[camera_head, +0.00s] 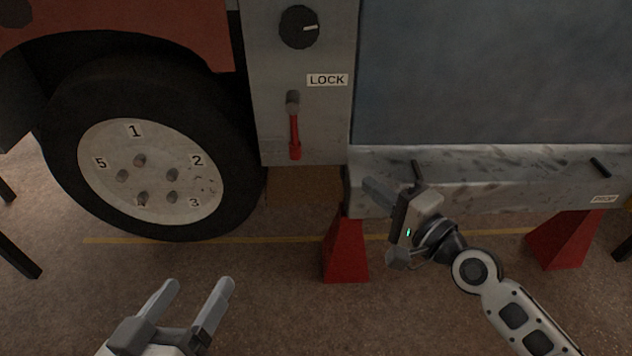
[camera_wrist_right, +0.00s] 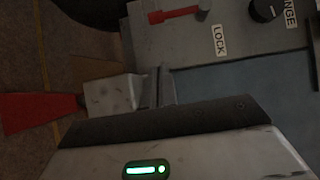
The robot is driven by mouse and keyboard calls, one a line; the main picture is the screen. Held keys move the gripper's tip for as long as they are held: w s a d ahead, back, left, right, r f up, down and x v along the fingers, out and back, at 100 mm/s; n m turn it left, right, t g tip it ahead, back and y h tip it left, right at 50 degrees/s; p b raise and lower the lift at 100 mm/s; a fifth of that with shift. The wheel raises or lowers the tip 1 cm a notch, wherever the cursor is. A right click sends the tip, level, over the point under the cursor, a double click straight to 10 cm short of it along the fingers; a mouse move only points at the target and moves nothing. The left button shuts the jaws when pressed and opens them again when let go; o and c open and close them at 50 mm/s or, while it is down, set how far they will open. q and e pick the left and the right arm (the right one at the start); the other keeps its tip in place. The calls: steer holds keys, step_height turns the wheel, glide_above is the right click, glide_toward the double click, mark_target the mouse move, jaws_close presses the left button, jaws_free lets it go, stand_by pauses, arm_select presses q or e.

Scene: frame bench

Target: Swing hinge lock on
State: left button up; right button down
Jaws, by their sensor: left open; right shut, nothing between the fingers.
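The lock lever (camera_head: 294,134) has a red arm and hangs straight down from a grey pivot, under a white LOCK label (camera_head: 327,80) on the grey panel (camera_head: 270,60). In the right wrist view the red lever (camera_wrist_right: 174,14) lies sideways near the top, beside the LOCK label (camera_wrist_right: 219,40). My right gripper (camera_head: 374,192) is shut and empty, below and right of the lever, in front of the metal sill. My left gripper (camera_head: 200,298) is open and empty at the bottom, well below the wheel. Neither gripper touches the lever.
A black dial (camera_head: 299,27) sits above the label. A wheel (camera_head: 150,172) with numbered lug nuts stands left of the panel. The metal sill (camera_head: 480,182) runs right, above red stands (camera_head: 346,252) and (camera_head: 562,240). Floor between the left gripper and wheel is clear.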

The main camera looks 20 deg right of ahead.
mark_target(294, 126)
steer(key=shift+s+a+x, duration=0.15)
steer(key=shift+a+x, duration=0.25)
steer(key=shift+x, duration=1.75)
steer(key=shift+s+a+x, duration=0.15)
steer(key=shift+a+x, duration=0.3)
steer(key=shift+x, duration=1.7)
steer(key=shift+s+a+x, duration=0.15)
steer(key=shift+a+x, duration=0.25)
steer(key=shift+x, duration=1.75)
steer(key=shift+f, duration=0.1)
